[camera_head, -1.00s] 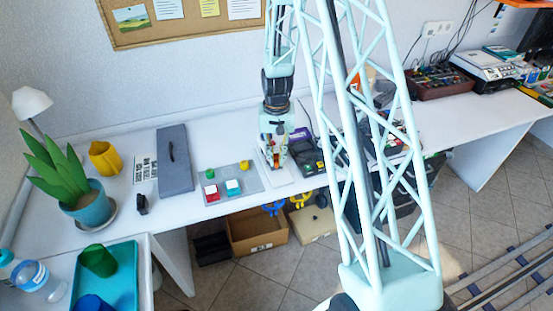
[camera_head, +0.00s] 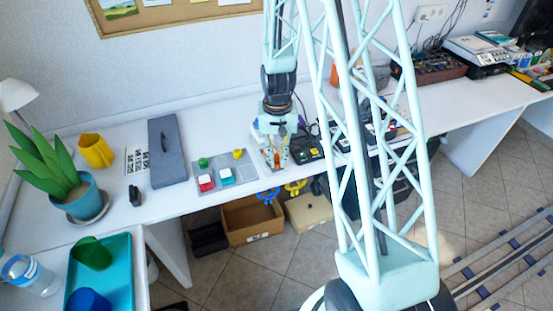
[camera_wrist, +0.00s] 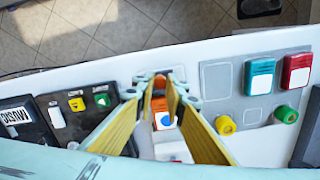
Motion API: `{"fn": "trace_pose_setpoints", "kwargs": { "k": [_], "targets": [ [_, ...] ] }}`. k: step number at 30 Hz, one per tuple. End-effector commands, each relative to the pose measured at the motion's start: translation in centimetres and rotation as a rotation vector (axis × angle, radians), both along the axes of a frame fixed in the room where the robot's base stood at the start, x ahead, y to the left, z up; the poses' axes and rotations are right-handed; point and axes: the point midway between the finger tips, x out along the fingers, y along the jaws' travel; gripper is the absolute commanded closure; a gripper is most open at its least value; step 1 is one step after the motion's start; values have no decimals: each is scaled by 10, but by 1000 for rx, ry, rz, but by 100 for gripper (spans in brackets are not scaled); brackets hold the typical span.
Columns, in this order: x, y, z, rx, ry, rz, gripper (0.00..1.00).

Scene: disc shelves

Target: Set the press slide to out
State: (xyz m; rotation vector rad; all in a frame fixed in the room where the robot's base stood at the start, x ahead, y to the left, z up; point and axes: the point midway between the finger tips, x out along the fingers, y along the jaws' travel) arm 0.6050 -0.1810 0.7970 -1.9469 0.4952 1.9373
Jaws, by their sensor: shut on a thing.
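My gripper (camera_wrist: 160,88) hangs over the front part of the white bench, and it also shows in the head view (camera_head: 274,160). Its two yellow-sided fingers are closed around an orange handle (camera_wrist: 159,103), which appears to be the press slide's. A white block with a blue dot (camera_wrist: 165,121) lies just below the handle in the wrist view. The fingers hide parts of the press, so I cannot tell the slide's exact position.
A grey panel (camera_head: 207,169) with red and teal switches and green and yellow knobs lies left of my gripper. A dark control box (camera_head: 305,147) is close on the right. The bench's front edge is near.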

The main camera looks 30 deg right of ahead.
Motion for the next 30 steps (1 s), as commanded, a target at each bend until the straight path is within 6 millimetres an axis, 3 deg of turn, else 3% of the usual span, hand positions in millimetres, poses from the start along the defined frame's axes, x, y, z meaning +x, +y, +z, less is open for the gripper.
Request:
{"fn": "trace_pose_setpoints", "kwargs": {
  "k": [6,20,30],
  "targets": [
    [-5,1,-1,3,9,0,74],
    [-3,1,3,2,5,0,74],
    [-2,0,24,1,4,0,74]
  ]
}}
